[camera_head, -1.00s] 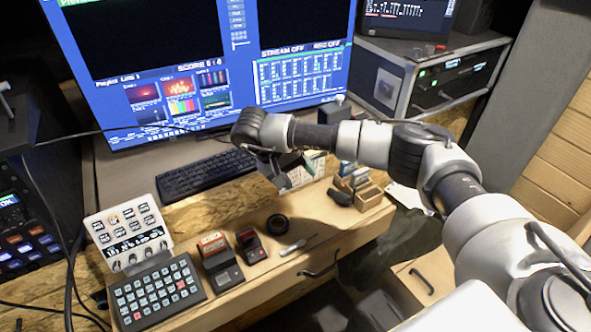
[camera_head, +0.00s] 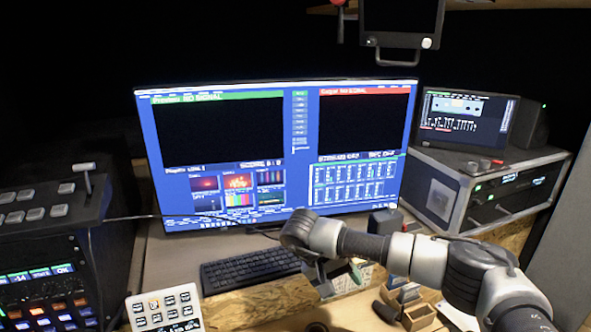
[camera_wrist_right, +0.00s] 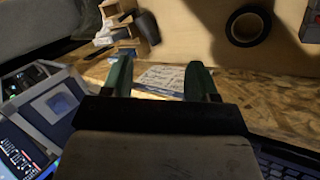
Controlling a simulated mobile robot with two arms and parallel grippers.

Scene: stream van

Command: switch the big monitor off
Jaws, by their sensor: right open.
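The big monitor (camera_head: 278,150) stands on the desk at the centre of the head view. Its screen is lit, with a blue layout, two black panes marked as having no signal, and small coloured tiles. No power button can be made out on its frame. My right gripper (camera_head: 335,278) is in front of the monitor's lower edge, beside the keyboard, apart from the screen. In the wrist view its two green fingers (camera_wrist_right: 158,82) are spread with nothing between them, above a paper card on the chipboard. My left gripper is not in view.
A black keyboard (camera_head: 250,269) lies below the monitor. A rack case (camera_head: 480,190) with a small screen (camera_head: 462,119) on it stands at right. A control panel with a lever (camera_head: 50,205) is at left. A smaller dark screen (camera_head: 400,22) hangs above.

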